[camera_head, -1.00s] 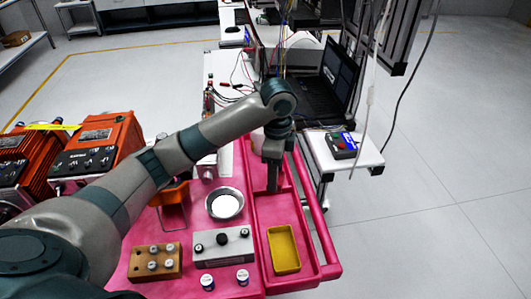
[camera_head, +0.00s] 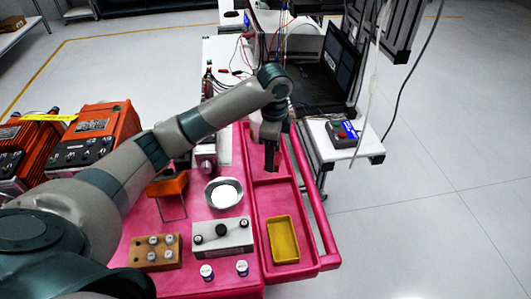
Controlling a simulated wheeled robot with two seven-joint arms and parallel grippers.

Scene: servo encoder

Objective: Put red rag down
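My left gripper (camera_head: 271,160) points down over the far part of the right-hand tray of the pink cart (camera_head: 262,222). Its fingers look close together, but whether they are open, shut or holding something cannot be told. I cannot make out a separate red rag; the cart and its trays are a similar pinkish red around the gripper. My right gripper is not in view.
A yellow tray (camera_head: 283,240) sits in the near compartment. Orange machines (camera_head: 100,135) are at the left. A laptop (camera_head: 340,54) is behind.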

